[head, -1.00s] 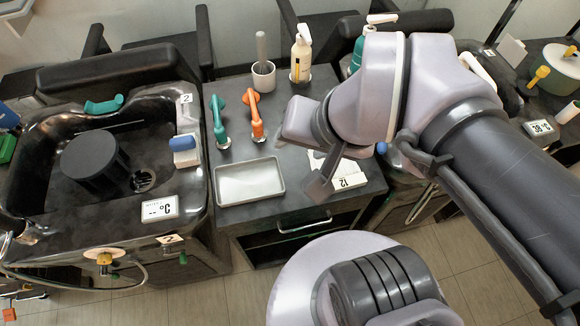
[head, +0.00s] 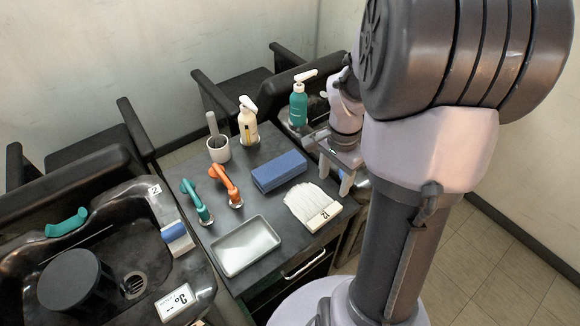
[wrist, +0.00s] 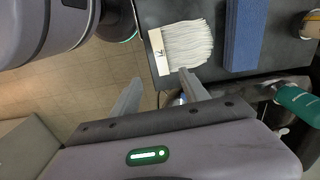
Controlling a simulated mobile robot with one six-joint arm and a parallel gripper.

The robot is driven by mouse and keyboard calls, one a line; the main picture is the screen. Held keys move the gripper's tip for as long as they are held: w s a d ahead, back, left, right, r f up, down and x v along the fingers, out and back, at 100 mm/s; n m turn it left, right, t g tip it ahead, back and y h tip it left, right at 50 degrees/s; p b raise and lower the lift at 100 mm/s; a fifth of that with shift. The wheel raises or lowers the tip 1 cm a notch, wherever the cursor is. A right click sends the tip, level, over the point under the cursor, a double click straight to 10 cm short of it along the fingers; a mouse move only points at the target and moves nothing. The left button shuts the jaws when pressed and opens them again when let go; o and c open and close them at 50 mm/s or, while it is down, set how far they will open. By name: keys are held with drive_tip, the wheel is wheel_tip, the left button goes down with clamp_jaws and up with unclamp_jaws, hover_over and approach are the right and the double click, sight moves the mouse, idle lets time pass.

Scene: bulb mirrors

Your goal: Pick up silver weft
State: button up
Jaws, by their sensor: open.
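The silver weft (head: 312,203) lies flat on the dark cabinet top, a fan of pale strands along a cream strip with a number on it. It also shows in the wrist view (wrist: 187,45), beyond the fingertips, with its strip to the left and strands to the right. My gripper (head: 335,178) is open and empty, just right of the weft in the head view. In the wrist view both fingers (wrist: 160,76) are spread apart below the weft, with nothing between them.
A cream pump bottle (head: 248,122) and teal pump bottle (head: 298,105) stand behind.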

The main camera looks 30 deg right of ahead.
drive_tip(key=b, duration=0.3)
hover_over(325, 215)
drive_tip(key=f, duration=0.9)
drive_tip(key=shift+d+f, duration=0.25)
drive_tip(key=shift+d, duration=0.05)
drive_tip(key=f, duration=0.2)
drive_tip(key=f+b, duration=0.2)
drive_tip(key=f, duration=0.1)
drive_tip(key=shift+a+f, duration=0.3)
drive_tip(key=shift+f, duration=0.05)
drive_tip(key=shift+r, duration=0.1)
clamp_jaws()
